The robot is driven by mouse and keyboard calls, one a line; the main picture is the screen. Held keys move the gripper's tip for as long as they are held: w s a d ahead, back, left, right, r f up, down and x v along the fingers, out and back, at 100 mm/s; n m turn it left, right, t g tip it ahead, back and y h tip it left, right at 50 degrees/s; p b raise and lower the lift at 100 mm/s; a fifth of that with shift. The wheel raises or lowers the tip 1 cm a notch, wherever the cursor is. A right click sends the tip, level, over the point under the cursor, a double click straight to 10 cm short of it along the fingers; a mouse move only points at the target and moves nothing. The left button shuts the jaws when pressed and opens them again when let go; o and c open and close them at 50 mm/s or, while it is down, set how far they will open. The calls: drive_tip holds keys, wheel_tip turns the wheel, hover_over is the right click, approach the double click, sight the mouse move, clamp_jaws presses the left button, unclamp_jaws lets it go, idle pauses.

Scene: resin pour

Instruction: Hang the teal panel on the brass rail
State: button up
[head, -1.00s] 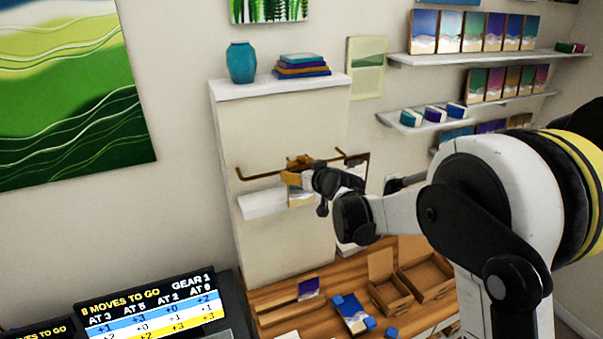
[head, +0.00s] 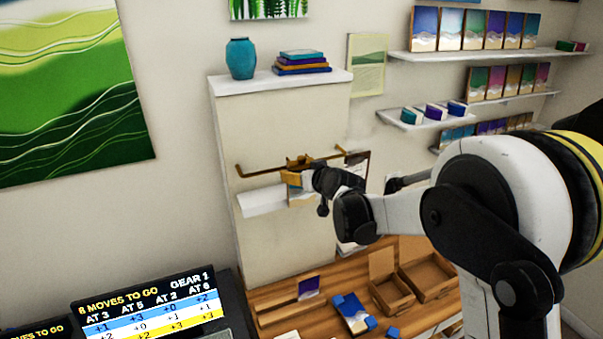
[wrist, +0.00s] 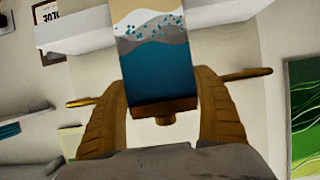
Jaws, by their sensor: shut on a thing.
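The teal panel (wrist: 157,70) shows in the wrist view as a picture with a teal-blue band, a grey-white wave and a tan band. My gripper (wrist: 163,88) is shut on it, with one orange-brown finger along each side edge. In the head view my gripper (head: 300,165) is at the middle of the brass rail (head: 258,172), and a small part of the panel (head: 297,195) shows below it. The rail (wrist: 245,75) also shows behind the fingers in the wrist view. I cannot tell whether the panel touches the rail or hangs on it.
A small white ledge (head: 258,202) juts out below the rail. Another panel (head: 357,168) is at the rail's right end, partly hidden by my arm. A teal vase (head: 241,59) and stacked books (head: 302,63) stand above. Open boxes (head: 388,285) are on the wooden bench.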

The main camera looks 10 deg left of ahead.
drive_tip(key=shift+f, duration=0.1)
idle(0.3)
drive_tip(key=shift+f+b, duration=0.35)
drive_tip(key=shift+b, duration=0.2)
drive_tip(key=shift+f+b, duration=0.35)
drive_tip(key=shift+b, duration=0.2)
idle(1.6)
drive_tip(key=o, duration=1.2)
drive_tip(key=v, duration=1.2)
drive_tip(key=s+d+f+m+g+h+b, duration=0.1)
drive_tip(key=s+d+f+m+h+b, duration=0.1)
drive_tip(key=s+d+f+b, duration=0.6)
drive_tip(key=s+d+f+m+g+h+b, duration=0.2)
drive_tip(key=s+d+f+b, duration=0.7)
drive_tip(key=s+f, duration=0.4)
drive_tip(key=s+d+f+m+g+h+b, duration=0.1)
drive_tip(key=s+d+f+m+h+b, duration=0.1)
drive_tip(key=s+d+f+b, duration=0.6)
drive_tip(key=shift+s+d+f+g+h+b, duration=0.15)
drive_tip(key=shift+s+f+h+b, duration=0.1)
drive_tip(key=shift+s+f+b, duration=0.5)
drive_tip(key=shift+s+d+f+g+h+b, duration=0.15)
drive_tip(key=shift+s+f+h+b, duration=0.1)
drive_tip(key=shift+s+f+b, duration=0.5)
drive_tip(key=shift+w+a, duration=0.15)
